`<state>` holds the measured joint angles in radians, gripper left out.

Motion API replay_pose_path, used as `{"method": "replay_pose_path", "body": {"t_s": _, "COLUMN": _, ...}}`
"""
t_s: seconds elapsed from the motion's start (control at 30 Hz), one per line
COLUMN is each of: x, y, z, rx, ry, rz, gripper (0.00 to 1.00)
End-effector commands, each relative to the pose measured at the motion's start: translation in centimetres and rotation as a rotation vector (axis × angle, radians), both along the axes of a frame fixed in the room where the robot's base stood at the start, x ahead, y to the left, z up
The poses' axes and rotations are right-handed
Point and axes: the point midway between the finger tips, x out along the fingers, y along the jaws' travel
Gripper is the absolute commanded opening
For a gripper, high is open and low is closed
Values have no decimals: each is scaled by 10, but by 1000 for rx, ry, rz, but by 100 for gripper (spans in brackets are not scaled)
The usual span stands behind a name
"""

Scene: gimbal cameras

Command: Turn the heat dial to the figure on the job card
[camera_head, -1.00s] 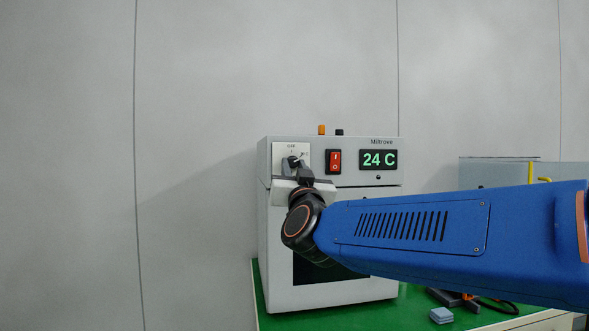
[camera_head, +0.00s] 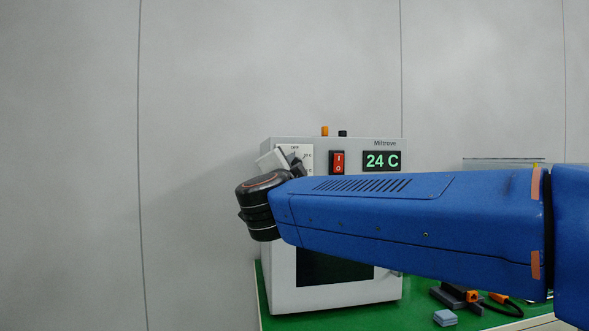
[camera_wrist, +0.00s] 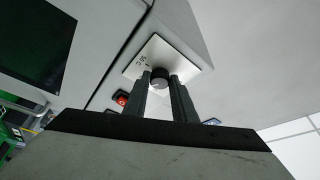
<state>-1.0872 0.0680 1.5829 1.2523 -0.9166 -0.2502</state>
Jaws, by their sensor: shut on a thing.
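The heat dial (camera_wrist: 159,78) is a dark round knob on a white plate (camera_wrist: 150,57) at the oven's upper left. In the wrist view my gripper (camera_wrist: 160,88) has its two dark fingers on either side of the dial, shut on it. In the head view my gripper (camera_head: 296,165) is at the dial plate (camera_head: 306,154), and it hides most of the dial. The dial's pointer setting cannot be read. The oven (camera_head: 283,290) has a green display (camera_head: 381,161) reading 24 C. No job card can be made out.
A red rocker switch (camera_head: 338,162) is right of the dial plate. Orange and black knobs (camera_head: 325,131) stand on the oven's top. A grey-blue block (camera_head: 445,318) and a dark tool with orange parts (camera_head: 461,296) lie on the green bench top (camera_head: 410,314). The wall at left is clear.

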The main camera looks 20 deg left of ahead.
Motion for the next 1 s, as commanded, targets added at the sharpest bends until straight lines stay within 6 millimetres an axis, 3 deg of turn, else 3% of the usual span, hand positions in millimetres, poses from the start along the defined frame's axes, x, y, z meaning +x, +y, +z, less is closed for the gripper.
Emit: {"method": "replay_pose_path", "body": {"t_s": 1.0, "x": 0, "y": 0, "z": 10, "rx": 773, "ry": 475, "rz": -3, "gripper": 2}}
